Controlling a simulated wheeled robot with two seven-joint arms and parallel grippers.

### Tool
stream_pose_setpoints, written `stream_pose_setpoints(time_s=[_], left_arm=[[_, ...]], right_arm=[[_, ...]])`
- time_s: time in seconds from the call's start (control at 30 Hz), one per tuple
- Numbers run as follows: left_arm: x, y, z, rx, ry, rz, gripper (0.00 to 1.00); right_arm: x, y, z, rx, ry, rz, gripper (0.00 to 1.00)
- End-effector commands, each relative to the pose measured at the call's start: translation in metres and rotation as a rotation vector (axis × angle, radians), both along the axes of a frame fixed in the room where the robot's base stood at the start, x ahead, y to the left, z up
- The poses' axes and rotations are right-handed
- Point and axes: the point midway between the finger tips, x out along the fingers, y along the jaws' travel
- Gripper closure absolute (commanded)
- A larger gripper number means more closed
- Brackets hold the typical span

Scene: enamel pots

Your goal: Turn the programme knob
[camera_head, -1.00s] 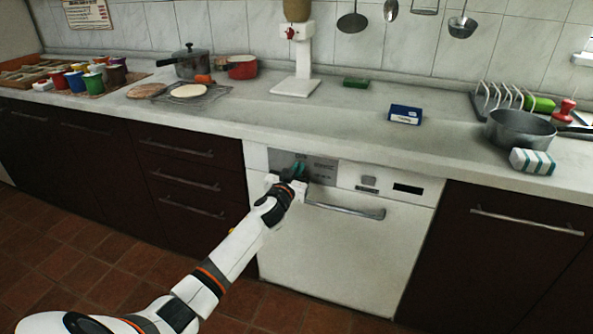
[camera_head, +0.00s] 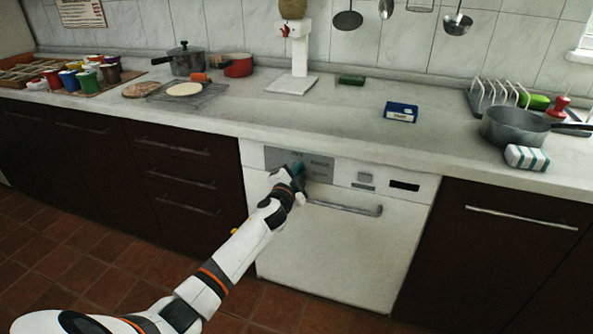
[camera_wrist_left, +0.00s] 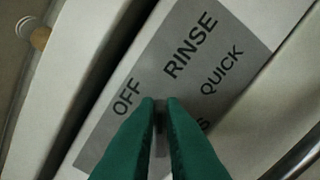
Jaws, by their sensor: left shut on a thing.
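The grey programme panel (camera_head: 320,166) is on the upper left of the white dishwasher (camera_head: 330,240). In the left wrist view the panel (camera_wrist_left: 190,62) appears tilted, with the words OFF, RINSE and QUICK and part of another label by the fingers. My left gripper (camera_head: 297,171) is at the panel. Its green fingers (camera_wrist_left: 160,108) are shut on the programme knob (camera_wrist_left: 160,122), of which only a dark sliver shows between the tips. Which label the knob points to cannot be told. My right gripper is not in view.
A bar handle (camera_head: 345,209) crosses the dishwasher door just right of the gripper. The counter (camera_head: 330,105) above overhangs slightly. Dark drawers (camera_head: 185,175) stand to the left and a dark cabinet (camera_head: 500,255) to the right. The tiled floor (camera_head: 60,240) in front is clear.

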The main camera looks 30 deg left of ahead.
Motion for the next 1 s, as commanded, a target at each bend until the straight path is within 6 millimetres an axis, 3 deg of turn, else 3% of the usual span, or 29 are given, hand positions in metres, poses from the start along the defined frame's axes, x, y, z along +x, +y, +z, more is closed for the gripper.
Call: stream_pose_setpoints(time_s=[1.0], left_arm=[[0.000, -0.002, -0.018, 0.904, 0.220, -0.001, 1.00]], right_arm=[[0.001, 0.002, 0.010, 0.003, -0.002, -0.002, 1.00]])
